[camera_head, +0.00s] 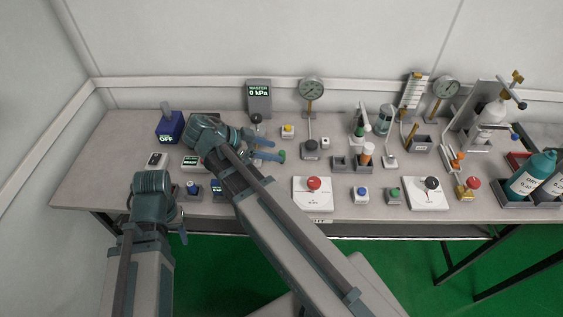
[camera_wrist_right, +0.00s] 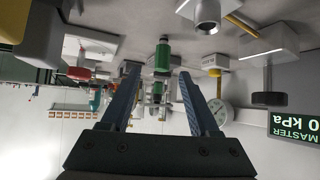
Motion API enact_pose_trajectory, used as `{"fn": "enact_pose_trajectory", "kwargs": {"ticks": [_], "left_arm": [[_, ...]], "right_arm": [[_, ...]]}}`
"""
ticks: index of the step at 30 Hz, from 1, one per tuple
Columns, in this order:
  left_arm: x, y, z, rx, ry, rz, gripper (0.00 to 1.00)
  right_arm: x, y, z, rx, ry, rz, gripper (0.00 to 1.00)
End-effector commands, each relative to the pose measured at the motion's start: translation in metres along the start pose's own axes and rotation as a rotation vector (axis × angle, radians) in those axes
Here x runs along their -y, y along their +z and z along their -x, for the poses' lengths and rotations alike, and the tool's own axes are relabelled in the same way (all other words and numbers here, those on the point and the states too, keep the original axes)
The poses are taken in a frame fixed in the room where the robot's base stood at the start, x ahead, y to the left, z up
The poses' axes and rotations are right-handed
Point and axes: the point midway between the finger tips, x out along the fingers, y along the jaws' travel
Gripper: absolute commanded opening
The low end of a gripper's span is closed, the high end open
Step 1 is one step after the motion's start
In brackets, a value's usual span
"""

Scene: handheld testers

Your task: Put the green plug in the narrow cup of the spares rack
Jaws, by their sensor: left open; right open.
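In the head view, a green-topped piece (camera_head: 361,128) stands right of centre; I cannot tell for sure that it is the green plug. A green cylinder (camera_wrist_right: 162,57) with a dark end shows in the right wrist view, beyond and between the fingers and apart from them. A low grey holder (camera_head: 340,163) stands right of centre beside a white cylinder with an orange top (camera_head: 367,152); I cannot tell whether this is the spares rack. My right gripper (camera_head: 282,148) is open and empty above the table, left of these. My left gripper (camera_head: 182,228) is open at the front left edge.
A red-knobbed white panel (camera_head: 313,198) lies at the front. A gauge (camera_head: 312,89) and the MASTER display (camera_head: 259,97) stand at the back. A blue box (camera_head: 169,127) is at the left. Teal bottles (camera_head: 533,176) and stands crowd the right.

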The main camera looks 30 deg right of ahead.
Motion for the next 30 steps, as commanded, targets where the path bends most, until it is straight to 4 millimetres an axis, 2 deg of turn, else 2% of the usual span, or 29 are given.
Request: {"fn": "enact_pose_trajectory", "kwargs": {"ticks": [1, 3, 14, 17, 25, 30], "left_arm": [[-0.001, -0.001, -0.009, 0.0, 0.0, 0.0, 0.5], [-0.001, -0.001, -0.013, 0.0, 0.0, 0.0, 0.5], [-0.002, -0.001, -0.017, 0.0, 0.0, 0.0, 0.5], [-0.002, -0.001, -0.022, 0.0, 0.0, 0.0, 0.5], [-0.004, -0.003, -0.046, 0.0, 0.0, 0.0, 0.5], [-0.004, -0.003, -0.046, 0.0, 0.0, 0.0, 0.5]], "right_arm": [[-0.001, 0.003, -0.011, 0.0, 0.002, 0.0, 0.62], [-0.001, 0.002, -0.019, 0.0, 0.002, 0.0, 0.62], [0.0, 0.0, -0.028, 0.0, 0.0, 0.001, 0.62], [0.001, 0.001, -0.036, 0.0, 0.001, 0.001, 0.62], [0.002, 0.002, -0.074, 0.0, 0.001, 0.001, 0.62], [0.003, -0.001, -0.078, 0.0, -0.001, 0.002, 0.62]]}}
